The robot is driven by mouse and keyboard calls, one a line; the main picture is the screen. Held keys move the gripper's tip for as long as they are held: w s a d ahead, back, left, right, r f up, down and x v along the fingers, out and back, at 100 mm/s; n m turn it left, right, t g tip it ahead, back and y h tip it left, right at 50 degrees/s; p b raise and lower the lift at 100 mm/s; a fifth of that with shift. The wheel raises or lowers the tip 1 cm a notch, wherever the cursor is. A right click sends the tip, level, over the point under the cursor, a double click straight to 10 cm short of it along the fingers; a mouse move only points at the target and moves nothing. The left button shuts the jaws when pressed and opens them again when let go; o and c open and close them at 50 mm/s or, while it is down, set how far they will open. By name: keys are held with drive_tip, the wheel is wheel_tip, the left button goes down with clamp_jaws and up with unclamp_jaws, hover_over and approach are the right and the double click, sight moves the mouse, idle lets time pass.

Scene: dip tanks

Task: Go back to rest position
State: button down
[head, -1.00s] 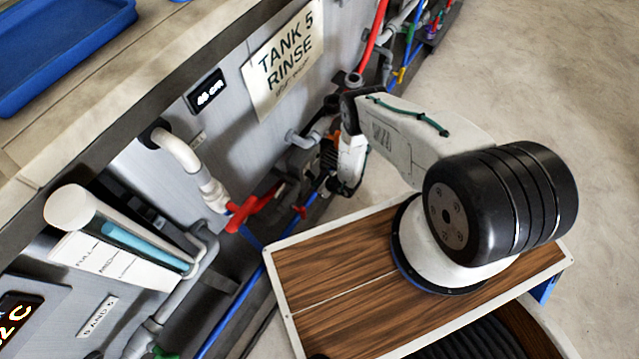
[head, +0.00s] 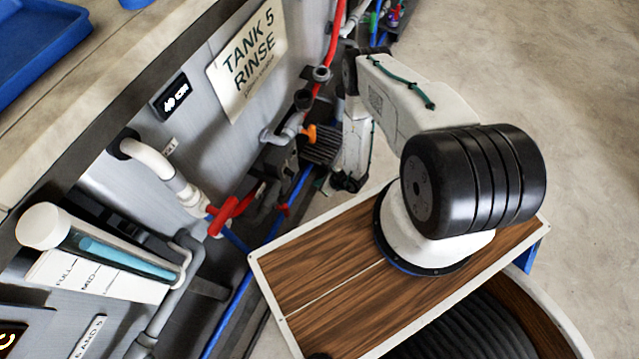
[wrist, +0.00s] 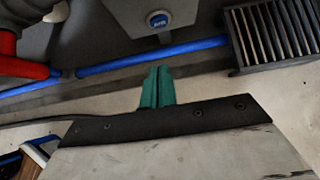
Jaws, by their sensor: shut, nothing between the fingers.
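My gripper shows in the wrist view as two green fingers (wrist: 157,74) pressed together, with nothing between them. They point toward a blue pipe (wrist: 150,56) along the foot of the tank wall and look apart from it. In the head view my white arm is bent, its forearm hanging down close to the Tank 5 pipework. The fingers cannot be made out there.
The Tank 5 rinse sign (head: 247,62), a red valve handle (head: 232,208), an orange handle (head: 311,134) and a sight tube (head: 100,250) line the tank wall. A ribbed dark block (wrist: 273,36) is near the gripper. Open floor (head: 530,70) lies right.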

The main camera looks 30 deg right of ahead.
drive_tip(key=shift+s+d+r, duration=0.2)
drive_tip(key=shift+s+r, duration=0.15)
drive_tip(key=shift+r, duration=0.05)
idle(0.4)
